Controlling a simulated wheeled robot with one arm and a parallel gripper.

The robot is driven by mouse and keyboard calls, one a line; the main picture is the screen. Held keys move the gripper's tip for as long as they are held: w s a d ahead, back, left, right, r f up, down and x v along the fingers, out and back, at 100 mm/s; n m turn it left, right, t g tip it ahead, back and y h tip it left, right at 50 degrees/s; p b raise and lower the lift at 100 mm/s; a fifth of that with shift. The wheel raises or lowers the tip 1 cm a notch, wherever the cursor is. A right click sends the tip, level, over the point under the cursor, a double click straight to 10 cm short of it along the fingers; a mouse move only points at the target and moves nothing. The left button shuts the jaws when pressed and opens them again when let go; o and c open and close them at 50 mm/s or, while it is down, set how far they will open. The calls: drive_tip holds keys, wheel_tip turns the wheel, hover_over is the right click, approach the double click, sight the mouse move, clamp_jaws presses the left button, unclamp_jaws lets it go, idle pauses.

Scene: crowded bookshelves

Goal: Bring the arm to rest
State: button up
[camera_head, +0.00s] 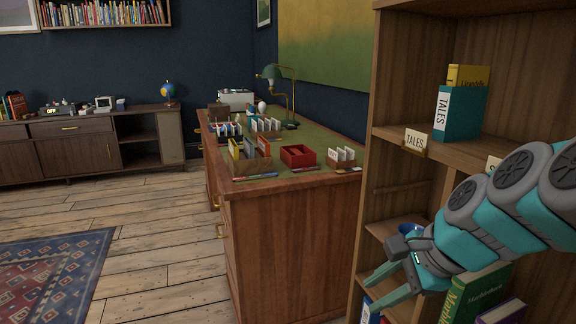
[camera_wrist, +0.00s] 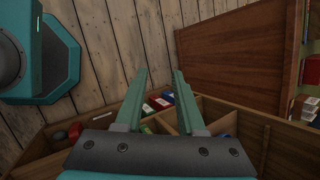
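My gripper (camera_head: 388,283) is at the lower right of the head view, in front of the bookshelf (camera_head: 409,62). My teal and grey arm reaches in from the right edge. In the wrist view my gripper (camera_wrist: 163,100) has its two fingers spread apart, with nothing between them. Some books and small items show beyond and below the fingertips in the shelf compartments. The arm hides part of the lower shelves.
A green book (camera_head: 478,290) is close below my arm. A desk (camera_head: 290,235) with card boxes stands left of the shelf. Floor (camera_head: 160,265) is clear further left.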

drive_tip(key=s+f+n+g+h, duration=0.5)
drive_tip(key=s+f+n, duration=1)
drive_tip(key=s, duration=0.4)
drive_tip(key=shift+n+g, duration=0.6)
drive_tip(key=shift+n, duration=0.2)
drive_tip(key=shift+s+d, duration=0.1)
